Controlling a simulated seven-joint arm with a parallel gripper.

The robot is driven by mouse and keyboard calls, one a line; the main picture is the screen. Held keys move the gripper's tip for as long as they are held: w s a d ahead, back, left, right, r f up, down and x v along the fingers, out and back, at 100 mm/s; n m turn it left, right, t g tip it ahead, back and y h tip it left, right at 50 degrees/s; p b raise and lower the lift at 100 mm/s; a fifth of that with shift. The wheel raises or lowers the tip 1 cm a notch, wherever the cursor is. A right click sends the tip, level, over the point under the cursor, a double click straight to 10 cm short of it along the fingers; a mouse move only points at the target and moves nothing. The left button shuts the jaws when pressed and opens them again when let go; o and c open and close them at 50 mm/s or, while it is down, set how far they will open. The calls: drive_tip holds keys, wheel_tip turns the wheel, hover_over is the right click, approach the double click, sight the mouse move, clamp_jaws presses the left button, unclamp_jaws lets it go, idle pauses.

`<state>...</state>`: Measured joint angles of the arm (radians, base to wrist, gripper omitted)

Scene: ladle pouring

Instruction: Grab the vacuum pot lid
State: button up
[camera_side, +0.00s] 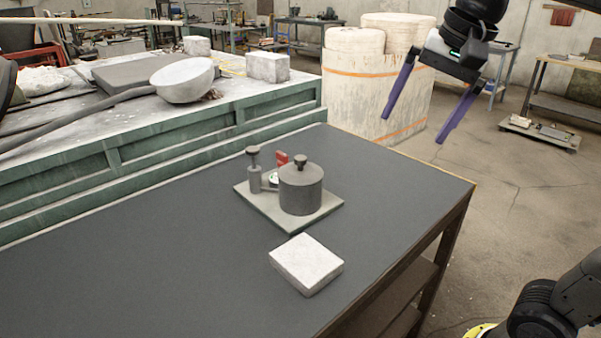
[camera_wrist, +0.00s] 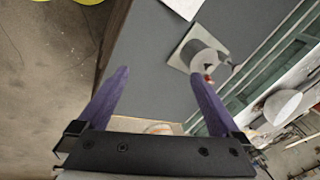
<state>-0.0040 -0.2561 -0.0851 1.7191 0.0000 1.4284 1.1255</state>
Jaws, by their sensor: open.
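The vacuum pot is a dark grey cylinder (camera_side: 301,193) standing on a light square base plate (camera_side: 320,220) on the dark table. Its lid (camera_side: 301,171) sits on top with a small dark knob (camera_side: 300,160). A small valve post (camera_side: 254,168) and a red part (camera_side: 282,159) stand beside the pot on the same plate. My gripper (camera_side: 412,117) is open and empty, high above and to the right of the pot, with its purple fingers spread. In the wrist view the pot (camera_wrist: 208,60) shows beyond my right-hand finger, and my gripper (camera_wrist: 158,90) touches nothing.
A pale square block (camera_side: 306,263) lies on the table in front of the pot. A green-sided bench (camera_side: 150,160) at the left carries a large ladle (camera_side: 182,80) and a pale block (camera_side: 267,67). Large pale drums (camera_side: 375,85) stand behind. The table around the pot is otherwise clear.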

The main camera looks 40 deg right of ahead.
drive_tip(key=w+r+m, duration=0.2)
drive_tip(key=w+m, duration=0.1)
drive_tip(key=w, duration=0.3)
drive_tip(key=m+g, duration=0.3)
drive_tip(key=g, duration=0.1)
hover_over(301, 157)
wheel_tip(301, 157, down, 13)
drive_tip(key=shift+a+r, duration=0.1)
drive_tip(key=shift+r, duration=0.05)
drive_tip(key=shift+f, duration=3.55)
clamp_jaws()
